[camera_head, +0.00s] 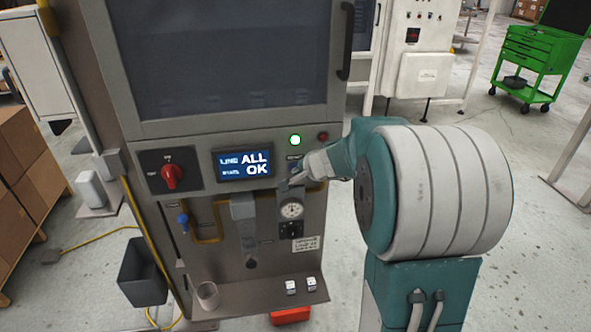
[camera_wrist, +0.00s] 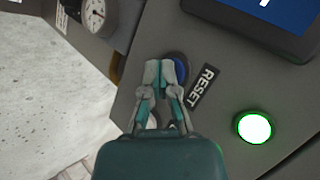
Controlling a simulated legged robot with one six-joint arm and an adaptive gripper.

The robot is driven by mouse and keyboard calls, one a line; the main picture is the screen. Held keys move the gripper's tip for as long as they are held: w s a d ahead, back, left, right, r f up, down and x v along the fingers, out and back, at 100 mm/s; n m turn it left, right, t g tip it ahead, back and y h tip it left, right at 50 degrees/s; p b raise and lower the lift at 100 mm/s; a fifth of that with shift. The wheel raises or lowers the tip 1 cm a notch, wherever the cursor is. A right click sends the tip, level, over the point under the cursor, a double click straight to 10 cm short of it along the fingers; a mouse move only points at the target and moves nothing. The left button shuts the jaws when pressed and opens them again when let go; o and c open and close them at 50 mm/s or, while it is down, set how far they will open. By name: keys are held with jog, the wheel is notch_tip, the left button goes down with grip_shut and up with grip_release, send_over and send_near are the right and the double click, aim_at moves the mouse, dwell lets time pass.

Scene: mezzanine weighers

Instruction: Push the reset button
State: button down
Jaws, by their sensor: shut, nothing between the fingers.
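The blue reset button (camera_wrist: 178,66) sits on the grey panel in the wrist view, beside a black label reading RESET (camera_wrist: 201,87). My gripper (camera_wrist: 166,66) is shut and empty. Its fingertips lie over the button and hide part of it; I cannot tell whether they touch it. In the head view my gripper (camera_head: 285,185) is at the cabinet front, just below the green light and right of the screen.
A lit green light (camera_head: 295,140) and a red one (camera_head: 323,136) are above my gripper. The screen (camera_head: 243,164) reads "ALL OK". A red rotary switch (camera_head: 171,177) is to the left. A gauge (camera_head: 291,210) is just below my gripper. A shelf (camera_head: 250,297) juts out lower down.

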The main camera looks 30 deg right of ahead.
jog(key=shift+s, duration=0.1)
jog(key=shift+s+a, duration=0.2)
jog(key=shift+s, duration=0.5)
jog(key=s, duration=0.2)
jog(key=s+a, duration=0.1)
jog(key=s, duration=0.2)
jog(key=shift+a, duration=0.2)
jog(key=shift+w, duration=0.1)
dwell(0.7)
jog(key=s+a+r+n+g+y, duration=0.1)
jog(key=s+a+r+n+g, duration=0.35)
jog(key=s+a+n, duration=0.9)
jog(key=s+r+h, duration=0.1)
jog(key=s+h, duration=0.1)
jog(key=s, duration=0.8)
jog(key=shift+a+n, duration=0.35)
jog(key=shift+a, duration=0.05)
